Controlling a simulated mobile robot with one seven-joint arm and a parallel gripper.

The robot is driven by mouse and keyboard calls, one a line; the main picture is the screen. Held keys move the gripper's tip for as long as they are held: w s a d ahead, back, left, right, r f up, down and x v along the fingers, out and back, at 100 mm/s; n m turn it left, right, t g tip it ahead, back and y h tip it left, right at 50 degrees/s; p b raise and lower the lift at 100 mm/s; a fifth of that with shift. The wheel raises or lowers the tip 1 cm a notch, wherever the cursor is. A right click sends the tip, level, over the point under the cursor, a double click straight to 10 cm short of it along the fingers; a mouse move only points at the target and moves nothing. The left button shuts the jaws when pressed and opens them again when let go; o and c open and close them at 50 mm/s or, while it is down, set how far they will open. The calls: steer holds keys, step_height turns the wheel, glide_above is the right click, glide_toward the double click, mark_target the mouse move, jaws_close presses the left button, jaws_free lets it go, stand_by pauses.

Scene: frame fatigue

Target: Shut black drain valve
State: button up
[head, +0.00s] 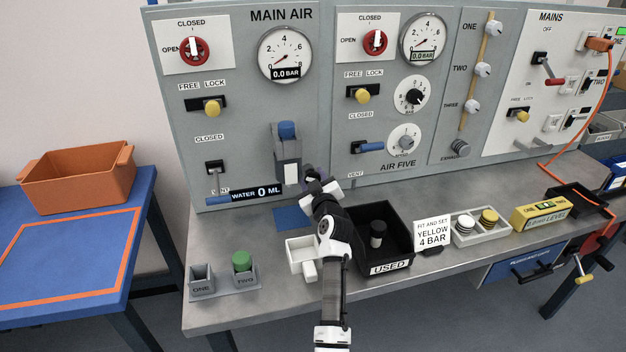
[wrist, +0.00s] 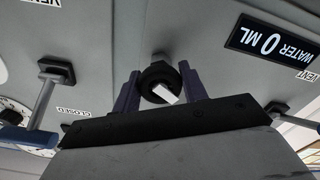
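The black drain valve (wrist: 155,74) is a dark round knob with a white mark, seen in the wrist view. My gripper (wrist: 160,82) has its two dark purple fingers on either side of the knob, very close to it. I cannot tell whether they touch or press it. In the head view my gripper (head: 314,180) is at the lower right of the grey filter unit (head: 288,150) with a blue knob on top. My arm hides the valve in that view.
The grey MAIN AIR panel (head: 235,110) is close behind my gripper. A WATER 0 ML display (head: 256,192) is left of the gripper. A black USED bin (head: 390,268) and a small white tray (head: 296,262) stand below on the bench.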

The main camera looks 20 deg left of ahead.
steer(key=c, duration=0.4)
steer(key=shift+m, duration=0.3)
steer(key=shift+f+m+b, duration=0.1)
steer(key=shift+m+b, duration=0.4)
steer(key=shift+m, duration=0.5)
steer(key=m, duration=0.3)
steer(key=shift+m, duration=0.3)
steer(key=m, duration=0.5)
steer(key=shift+m, duration=0.3)
